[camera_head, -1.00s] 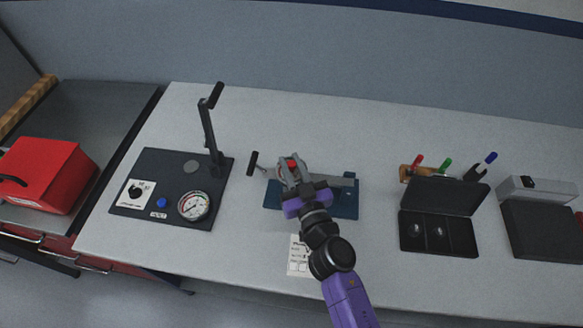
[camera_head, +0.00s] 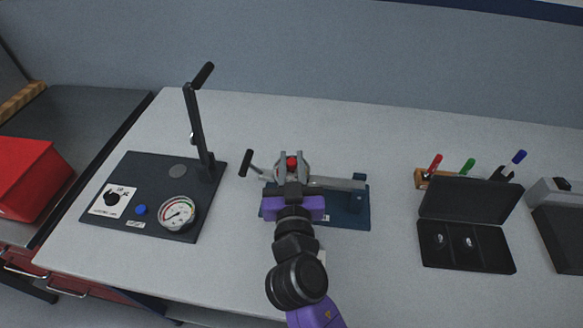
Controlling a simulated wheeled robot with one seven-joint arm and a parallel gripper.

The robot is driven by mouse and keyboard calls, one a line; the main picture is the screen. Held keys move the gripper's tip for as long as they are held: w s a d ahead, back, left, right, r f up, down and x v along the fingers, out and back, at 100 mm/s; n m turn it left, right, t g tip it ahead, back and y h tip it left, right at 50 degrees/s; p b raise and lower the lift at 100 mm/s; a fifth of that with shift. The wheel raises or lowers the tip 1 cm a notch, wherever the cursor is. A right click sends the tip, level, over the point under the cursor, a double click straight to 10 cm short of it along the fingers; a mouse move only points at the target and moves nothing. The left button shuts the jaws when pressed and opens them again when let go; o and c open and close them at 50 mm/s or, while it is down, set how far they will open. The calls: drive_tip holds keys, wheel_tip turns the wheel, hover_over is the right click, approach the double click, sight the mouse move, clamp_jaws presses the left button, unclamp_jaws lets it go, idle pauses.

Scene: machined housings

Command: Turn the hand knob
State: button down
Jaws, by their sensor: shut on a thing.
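A red knob (camera_head: 291,161) shows at the middle of a fixture with a blue base plate (camera_head: 345,213) on the bench. My gripper (camera_head: 291,167) reaches it from the front, with one grey finger on each side of the knob. The fingers are shut on it, and only its red top shows between them. My purple gripper body and wrist hide the front middle of the fixture. A grey bar (camera_head: 340,183) runs right from the knob area, and a black-handled lever (camera_head: 246,163) sticks out at the left.
A black panel (camera_head: 150,165) with a gauge (camera_head: 177,212), a blue button and an upright lever (camera_head: 196,120) stands left.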

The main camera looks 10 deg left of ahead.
sight(291, 168)
drive_tip(key=shift+r, duration=0.1)
idle(0.3)
drive_tip(key=c, duration=1.3)
unclamp_jaws()
drive_tip(key=shift+s, duration=0.2)
drive_tip(key=s, duration=0.2)
drive_tip(key=s+b, duration=0.1)
drive_tip(key=s, duration=0.1)
drive_tip(key=s+d, duration=0.1)
drive_tip(key=s, duration=0.1)
drive_tip(key=shift+s+f+b, duration=0.2)
drive_tip(key=shift+s+b, duration=0.15)
drive_tip(key=shift+s+r, duration=0.15)
drive_tip(key=shift+s, duration=0.25)
